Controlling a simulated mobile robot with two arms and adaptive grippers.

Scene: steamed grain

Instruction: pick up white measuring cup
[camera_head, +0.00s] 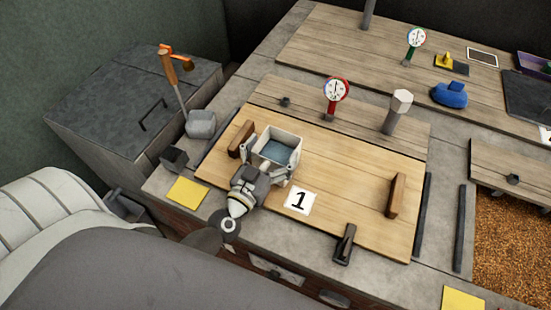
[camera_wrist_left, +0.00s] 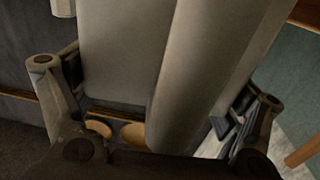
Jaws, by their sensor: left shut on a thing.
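The white measuring cup (camera_head: 290,139) is a square, open-topped container with a blue-grey inside, over the left part of the wooden board. My left gripper (camera_head: 270,163) has its fingers on either side of the cup and is shut on it. In the left wrist view the cup's pale wall (camera_wrist_left: 125,50) fills the middle between the two fingers of my left gripper (camera_wrist_left: 155,100). I cannot tell whether the cup touches the board. My right gripper is out of view.
An orange-handled tool with a grey block (camera_head: 201,124) stands at left. Grain (camera_head: 510,240) lies at right. The board's middle is clear.

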